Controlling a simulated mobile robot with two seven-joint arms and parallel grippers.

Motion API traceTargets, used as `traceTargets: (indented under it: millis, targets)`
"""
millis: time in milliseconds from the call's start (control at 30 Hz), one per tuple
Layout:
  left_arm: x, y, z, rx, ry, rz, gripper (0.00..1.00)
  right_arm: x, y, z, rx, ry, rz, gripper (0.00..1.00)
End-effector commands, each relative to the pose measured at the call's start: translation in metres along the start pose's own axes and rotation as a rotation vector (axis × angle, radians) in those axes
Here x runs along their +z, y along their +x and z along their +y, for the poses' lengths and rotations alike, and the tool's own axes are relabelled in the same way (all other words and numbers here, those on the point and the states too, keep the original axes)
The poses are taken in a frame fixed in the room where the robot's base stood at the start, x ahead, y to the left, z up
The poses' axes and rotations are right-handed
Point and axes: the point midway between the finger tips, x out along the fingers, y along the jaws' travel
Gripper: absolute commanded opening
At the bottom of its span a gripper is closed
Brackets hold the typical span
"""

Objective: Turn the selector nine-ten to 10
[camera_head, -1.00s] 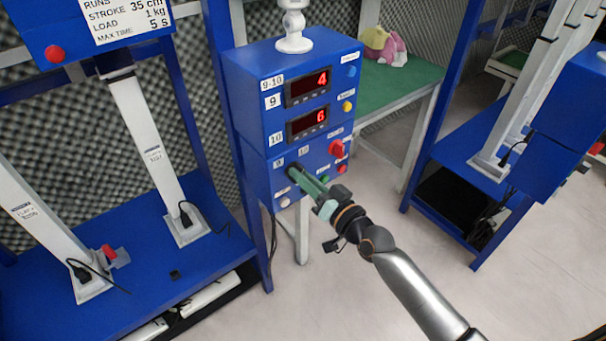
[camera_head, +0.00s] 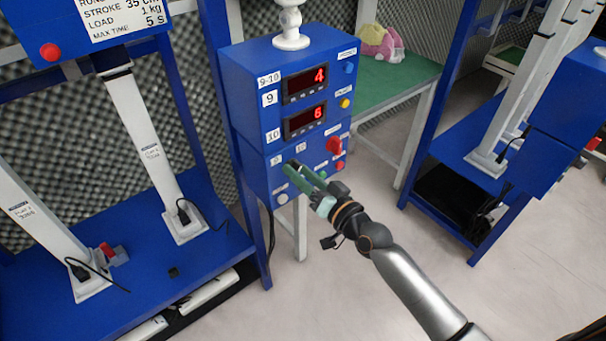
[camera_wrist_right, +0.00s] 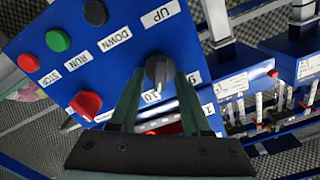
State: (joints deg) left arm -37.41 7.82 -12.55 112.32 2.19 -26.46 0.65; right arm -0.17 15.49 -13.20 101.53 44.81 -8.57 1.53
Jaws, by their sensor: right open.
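The selector nine-ten is a grey knob (camera_wrist_right: 158,70) on the lower front of the blue control box (camera_head: 245,110), with a "10" label and a "9" label beside it in the right wrist view. In the head view the fingers hide the knob. My right gripper (camera_head: 292,168) reaches the panel from the lower right. Its green fingers (camera_wrist_right: 157,78) are open, one on each side of the knob; I cannot tell if they touch it. The knob's exact pointing direction is hard to tell. My left gripper is not in view.
A red knob (camera_head: 334,145) and several push buttons sit close to the right of the gripper on the panel. Two red displays (camera_head: 306,84) read 4 and 6 above. A green-topped table (camera_head: 400,82) with a plush toy stands behind. Blue frames stand left and right.

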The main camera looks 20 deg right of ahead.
Motion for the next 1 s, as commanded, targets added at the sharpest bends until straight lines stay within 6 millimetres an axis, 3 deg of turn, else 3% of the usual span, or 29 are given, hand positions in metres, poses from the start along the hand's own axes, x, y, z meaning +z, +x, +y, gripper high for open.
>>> traceTargets:
  millis: [233, 700, 1000]
  targets:
    - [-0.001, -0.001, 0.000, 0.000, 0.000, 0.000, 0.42, 0.001, -0.020, 0.001, 0.001, -0.001, -0.002, 0.47]
    - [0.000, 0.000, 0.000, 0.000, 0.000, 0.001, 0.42, 0.001, -0.104, 0.000, 0.000, -0.002, -0.004, 0.47]
    - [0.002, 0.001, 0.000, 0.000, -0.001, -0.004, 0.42, 0.000, -0.124, 0.000, 0.000, 0.000, 0.000, 0.47]
